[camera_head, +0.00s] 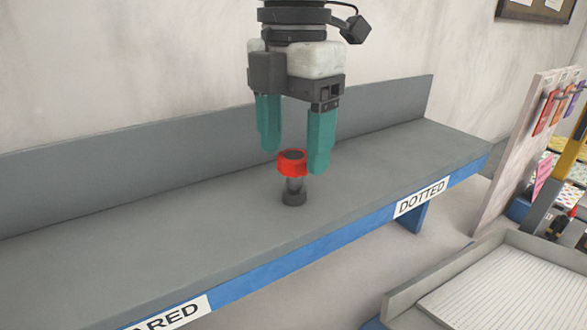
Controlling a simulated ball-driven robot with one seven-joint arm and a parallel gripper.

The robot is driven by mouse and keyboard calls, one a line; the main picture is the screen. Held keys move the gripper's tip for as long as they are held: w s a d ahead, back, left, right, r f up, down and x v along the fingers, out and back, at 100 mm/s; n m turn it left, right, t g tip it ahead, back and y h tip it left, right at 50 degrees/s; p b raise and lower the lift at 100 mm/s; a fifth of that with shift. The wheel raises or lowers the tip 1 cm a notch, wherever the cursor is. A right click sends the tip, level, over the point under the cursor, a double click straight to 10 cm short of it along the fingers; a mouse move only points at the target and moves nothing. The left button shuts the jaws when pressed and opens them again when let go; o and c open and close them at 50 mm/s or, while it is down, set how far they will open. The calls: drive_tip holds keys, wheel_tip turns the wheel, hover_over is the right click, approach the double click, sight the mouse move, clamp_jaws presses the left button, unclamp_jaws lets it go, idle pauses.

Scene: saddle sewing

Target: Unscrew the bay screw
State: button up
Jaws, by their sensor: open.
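The bay screw (292,164) has a red ring-shaped head with a dark centre. It stands upright on a grey shaft with a dark round base on the grey shelf. My gripper (294,160) points down from above, with its two teal fingers open. One finger is to the left of the red head and a little behind it, the other is close on its right side. The fingertips are at about the height of the red head. I cannot tell whether the right finger touches it.
The grey shelf (130,235) has a raised back panel and a blue front edge with labels, one reading "DOTTED" (421,198). The shelf around the screw is clear. At right are a pegboard (515,150) with hanging coloured items and a tray (405,312) holding a ribbed white sheet.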

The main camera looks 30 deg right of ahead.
sight(292, 156)
drive_tip(key=shift+r, duration=0.2)
drive_tip(key=shift+f+b, duration=1.95)
drive_tip(key=shift+f, duration=0.6)
drive_tip(key=shift+r, duration=0.1)
drive_tip(key=c, duration=1.1)
drive_tip(key=shift+n+p, duration=0.75)
drive_tip(key=shift+n, duration=0.95)
drive_tip(key=shift+c, duration=0.2)
drive_tip(key=shift+r, duration=0.15)
drive_tip(key=shift+n+p, duration=0.35)
drive_tip(key=shift+n, duration=0.15)
drive_tip(key=shift+n+p, duration=0.3)
drive_tip(key=shift+n, duration=0.9)
